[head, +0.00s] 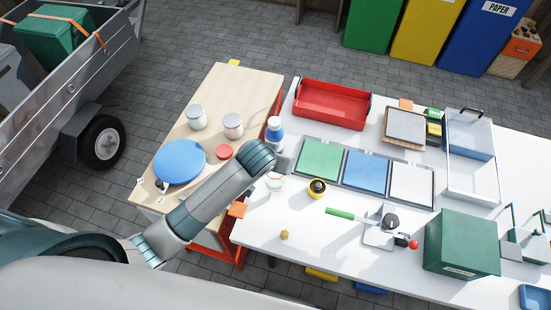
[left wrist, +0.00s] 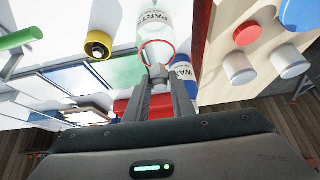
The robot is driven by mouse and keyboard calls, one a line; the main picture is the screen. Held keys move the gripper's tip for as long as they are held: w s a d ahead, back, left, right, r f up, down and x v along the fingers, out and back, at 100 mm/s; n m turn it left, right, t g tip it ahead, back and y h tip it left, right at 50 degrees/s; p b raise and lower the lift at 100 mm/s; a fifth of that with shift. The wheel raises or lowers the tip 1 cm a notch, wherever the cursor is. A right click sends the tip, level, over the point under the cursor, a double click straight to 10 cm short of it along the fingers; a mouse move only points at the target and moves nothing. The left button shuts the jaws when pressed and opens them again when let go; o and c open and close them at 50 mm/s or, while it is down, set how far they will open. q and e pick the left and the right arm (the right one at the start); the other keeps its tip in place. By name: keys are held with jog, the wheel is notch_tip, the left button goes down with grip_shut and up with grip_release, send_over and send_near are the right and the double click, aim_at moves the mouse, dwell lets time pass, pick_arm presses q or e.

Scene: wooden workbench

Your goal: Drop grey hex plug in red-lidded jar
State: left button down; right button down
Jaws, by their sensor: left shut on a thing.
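My left gripper (left wrist: 158,82) is shut on a small grey plug (left wrist: 160,72), seen between the fingertips in the left wrist view. A clear jar labelled PARTS (left wrist: 152,18) has a thin red ring at its open mouth, and the plug shows in front of that ring. I cannot tell whether the plug is inside the mouth or above it. In the head view the jar (head: 275,183) stands on the white bench, just below my left gripper (head: 284,165); the plug is not clear there. A red lid (head: 224,151) lies on the wooden table. My right gripper is not in view.
A blue WAX container (head: 275,128) stands close behind the jar. A yellow-black round item (head: 317,188) and a small brass piece (head: 284,235) are nearby. Coloured mats (head: 320,159), a red tray (head: 331,105) and a green box (head: 461,243) occupy the bench.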

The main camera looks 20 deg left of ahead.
pick_arm(q)
jog(key=c, duration=1.4)
grip_release()
jog(key=shift+c, duration=0.2)
jog(key=shift+r, duration=0.1)
jog(key=shift+r, duration=3.45)
jog(key=shift+f, duration=0.1)
